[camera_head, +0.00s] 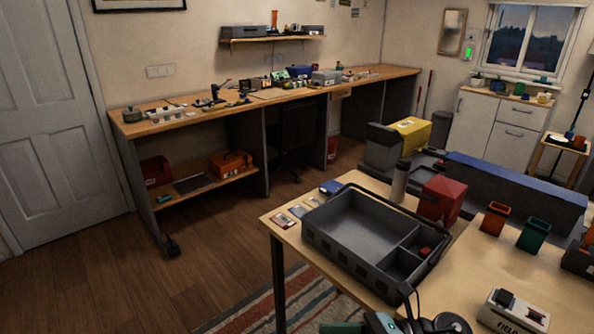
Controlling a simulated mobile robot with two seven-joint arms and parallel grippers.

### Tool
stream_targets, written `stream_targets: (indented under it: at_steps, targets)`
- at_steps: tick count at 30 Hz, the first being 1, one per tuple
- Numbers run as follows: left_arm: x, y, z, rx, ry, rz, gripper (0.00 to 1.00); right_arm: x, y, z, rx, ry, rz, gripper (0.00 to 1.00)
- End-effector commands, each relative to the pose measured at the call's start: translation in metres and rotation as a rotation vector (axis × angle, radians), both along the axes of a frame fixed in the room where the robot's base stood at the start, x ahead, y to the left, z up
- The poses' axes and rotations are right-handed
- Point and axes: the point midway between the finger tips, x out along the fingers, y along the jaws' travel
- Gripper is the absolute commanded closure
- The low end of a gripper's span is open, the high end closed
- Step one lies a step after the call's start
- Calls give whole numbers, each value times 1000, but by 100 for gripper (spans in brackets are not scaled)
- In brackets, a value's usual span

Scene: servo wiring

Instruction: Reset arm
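Neither of my grippers and neither arm shows clearly in the head view. A grey open tray (325,241) with compartments sits on the near wooden table (510,271). A small red piece (426,251) lies in one of its right compartments. A white box with dark lettering (513,314) and a black part on top stands at the table's near right. Dark rounded items (447,323), perhaps headphones, are cut off by the bottom edge.
A long workbench (190,114) with many small items runs along the back wall. The wooden floor (185,270) at left is mostly clear.

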Motion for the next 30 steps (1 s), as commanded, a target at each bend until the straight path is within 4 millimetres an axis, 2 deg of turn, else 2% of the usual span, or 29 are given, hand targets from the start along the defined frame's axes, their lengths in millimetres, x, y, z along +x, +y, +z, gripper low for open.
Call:
stream_targets:
  at_steps: [3,7,11,14,17,21,24,27,29,30]
  targets:
    - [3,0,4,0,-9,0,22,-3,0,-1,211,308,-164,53]
    - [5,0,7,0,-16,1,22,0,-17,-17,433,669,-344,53]
    - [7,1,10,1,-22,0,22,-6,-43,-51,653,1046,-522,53]
    - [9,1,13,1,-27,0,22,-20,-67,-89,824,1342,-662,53]
    - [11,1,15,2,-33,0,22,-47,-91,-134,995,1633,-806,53]
    - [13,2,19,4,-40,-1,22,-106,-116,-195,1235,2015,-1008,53]
    - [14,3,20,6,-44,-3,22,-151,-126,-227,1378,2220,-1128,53]
    - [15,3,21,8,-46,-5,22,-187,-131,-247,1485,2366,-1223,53]
    - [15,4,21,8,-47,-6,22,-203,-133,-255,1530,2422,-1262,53]
    - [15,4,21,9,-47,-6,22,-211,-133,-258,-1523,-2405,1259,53]
